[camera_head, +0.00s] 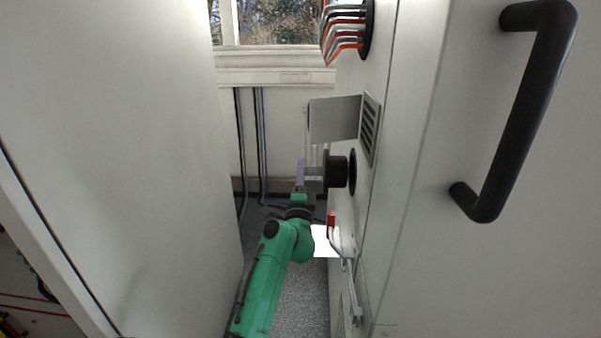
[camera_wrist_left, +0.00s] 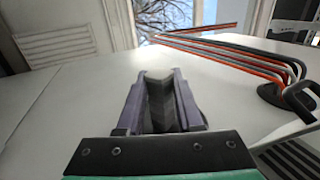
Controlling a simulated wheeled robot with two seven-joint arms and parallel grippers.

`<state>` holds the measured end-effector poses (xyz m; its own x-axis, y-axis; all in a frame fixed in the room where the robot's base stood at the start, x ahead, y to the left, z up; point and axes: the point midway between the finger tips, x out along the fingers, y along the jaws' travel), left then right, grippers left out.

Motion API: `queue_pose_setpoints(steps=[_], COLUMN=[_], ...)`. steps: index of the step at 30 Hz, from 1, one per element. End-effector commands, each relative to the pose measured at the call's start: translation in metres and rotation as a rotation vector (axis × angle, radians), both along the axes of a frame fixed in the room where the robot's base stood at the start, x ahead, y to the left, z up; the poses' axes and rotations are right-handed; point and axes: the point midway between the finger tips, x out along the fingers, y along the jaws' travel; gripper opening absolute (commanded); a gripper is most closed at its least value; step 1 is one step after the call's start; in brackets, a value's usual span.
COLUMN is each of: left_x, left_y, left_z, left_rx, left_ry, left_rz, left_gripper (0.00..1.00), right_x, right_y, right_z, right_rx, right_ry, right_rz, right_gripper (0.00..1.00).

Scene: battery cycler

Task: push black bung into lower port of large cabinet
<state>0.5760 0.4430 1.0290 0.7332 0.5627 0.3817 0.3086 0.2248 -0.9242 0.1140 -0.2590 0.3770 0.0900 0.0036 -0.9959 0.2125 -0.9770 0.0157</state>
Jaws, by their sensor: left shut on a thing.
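The large cabinet (camera_head: 480,270) is the pale one filling the right of the head view. Its lower port (camera_head: 353,172) shows as a dark round opening in its side wall, below the vent. My left gripper (camera_head: 314,180), on the green arm, is shut on the black bung (camera_head: 337,171). The bung points right, in front of the port and very close to it; I cannot tell whether it touches the rim. My right gripper is not in view.
Orange, grey and black cables (camera_head: 345,28) leave an upper opening. A grey flap and louvred vent (camera_head: 369,128) stick out just above the bung. A red-tipped metal lever (camera_head: 331,222) is below. Another pale cabinet (camera_head: 110,150) bounds the narrow gap on the left.

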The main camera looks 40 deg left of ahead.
Motion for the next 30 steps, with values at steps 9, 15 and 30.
queue_pose_setpoints(steps=[9,15,30], left_x=[0.004,0.006,0.01], left_y=[-0.005,-0.008,-0.013], left_z=[0.001,0.001,0.002], left_rx=[0.0,0.0,0.0], left_ry=[-0.004,-0.004,-0.004], left_rz=[-0.001,-0.001,-0.001], left_gripper=[0.0,0.0,0.0], right_x=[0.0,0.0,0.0], right_y=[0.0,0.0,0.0], right_z=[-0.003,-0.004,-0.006], right_rx=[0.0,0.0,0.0], right_ry=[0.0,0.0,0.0], right_rz=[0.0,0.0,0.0], right_gripper=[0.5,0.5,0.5])
